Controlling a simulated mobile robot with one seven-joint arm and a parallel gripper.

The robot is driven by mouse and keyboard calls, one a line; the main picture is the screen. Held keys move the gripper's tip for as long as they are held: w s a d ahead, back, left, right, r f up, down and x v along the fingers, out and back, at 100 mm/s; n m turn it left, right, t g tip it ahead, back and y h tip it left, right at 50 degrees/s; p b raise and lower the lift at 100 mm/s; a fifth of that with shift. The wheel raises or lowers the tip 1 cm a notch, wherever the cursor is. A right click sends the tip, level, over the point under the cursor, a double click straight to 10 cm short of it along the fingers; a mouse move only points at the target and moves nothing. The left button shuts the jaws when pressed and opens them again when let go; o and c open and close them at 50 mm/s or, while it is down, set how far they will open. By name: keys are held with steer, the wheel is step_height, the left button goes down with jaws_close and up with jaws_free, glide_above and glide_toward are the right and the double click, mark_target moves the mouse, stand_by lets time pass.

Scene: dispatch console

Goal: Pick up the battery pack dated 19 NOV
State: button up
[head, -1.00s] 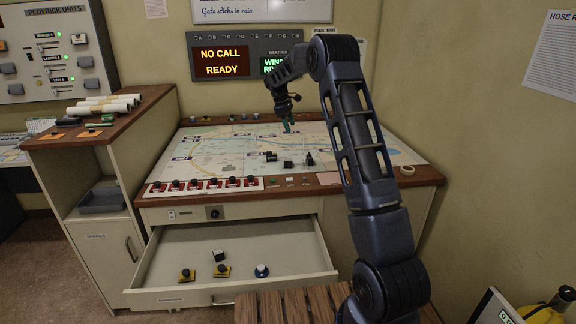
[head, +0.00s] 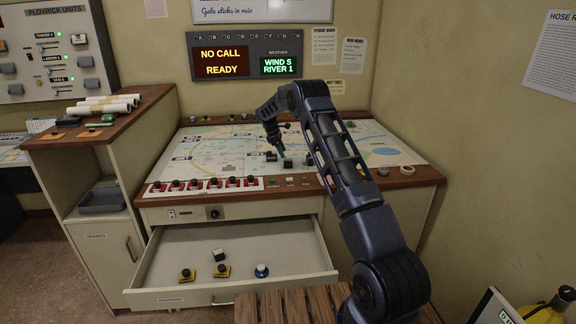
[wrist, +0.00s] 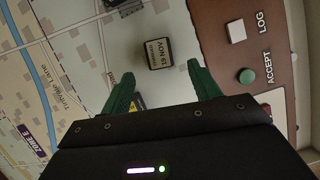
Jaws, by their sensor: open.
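A small dark battery pack (wrist: 158,53) with a pale label lies on the map desk in the wrist view. Its label appears upside down and reads 19 NOV. In the head view it seems to be the middle dark block (head: 288,163) of three. My gripper (wrist: 160,72) is open and empty, its green fingers pointing at this pack, which lies just past the tips, roughly between them. In the head view my gripper (head: 281,149) is low over the desk, close to the blocks. I cannot tell its exact height.
A second dark block (wrist: 115,3) is cut off at the wrist view's top edge. A third block (wrist: 138,102) is partly hidden beneath my gripper. White and green buttons (wrist: 247,76) line the desk's front edge. An open drawer (head: 280,268) juts out below.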

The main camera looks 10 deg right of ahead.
mark_target(288, 160)
steer(key=x, duration=0.7)
steer(key=shift+d, duration=0.3)
steer(key=c, duration=1.1)
steer(key=shift+c, duration=0.2)
